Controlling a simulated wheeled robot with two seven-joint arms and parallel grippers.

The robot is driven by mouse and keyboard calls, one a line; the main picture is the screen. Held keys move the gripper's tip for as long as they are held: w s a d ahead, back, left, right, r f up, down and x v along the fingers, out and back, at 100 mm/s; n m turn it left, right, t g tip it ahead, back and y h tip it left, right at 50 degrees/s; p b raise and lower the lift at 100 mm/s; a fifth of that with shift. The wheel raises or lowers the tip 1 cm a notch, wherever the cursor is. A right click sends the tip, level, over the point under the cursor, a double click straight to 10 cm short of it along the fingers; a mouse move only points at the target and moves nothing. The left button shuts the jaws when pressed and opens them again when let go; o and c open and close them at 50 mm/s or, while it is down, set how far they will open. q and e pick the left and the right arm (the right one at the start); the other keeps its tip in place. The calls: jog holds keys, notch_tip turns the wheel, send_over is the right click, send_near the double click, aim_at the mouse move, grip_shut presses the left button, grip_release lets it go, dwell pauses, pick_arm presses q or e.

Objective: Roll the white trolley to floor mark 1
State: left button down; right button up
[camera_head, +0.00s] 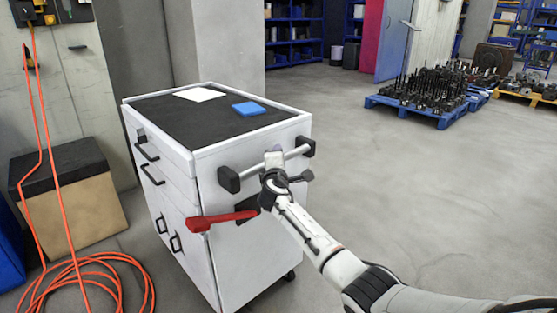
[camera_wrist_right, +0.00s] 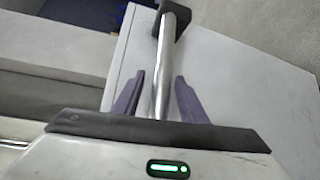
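The white trolley (camera_head: 258,255) stands upright on the floor left of centre in the head view, with a dark top mat and black drawer handles on its left side. A metal push bar (camera_head: 297,152) with black end brackets runs along its near end. My right gripper (camera_head: 274,156) is at the middle of this bar. In the right wrist view, the bar (camera_wrist_right: 166,50) passes between the two purple fingers of the gripper (camera_wrist_right: 158,80), with a gap visible on both sides. My left gripper is out of view. I see no floor mark.
An orange hose (camera_head: 98,265) and a cardboard-coloured box (camera_head: 73,205) are at the left. Blue pallet (camera_head: 413,111) with dark parts stands at the back right. The floor (camera_head: 430,200) at the right is clear.

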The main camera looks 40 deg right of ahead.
jog(key=p+v, duration=0.2)
jog(key=v, duration=0.8)
jog(key=shift+p, duration=0.35)
jog(key=shift+s+a, duration=0.1)
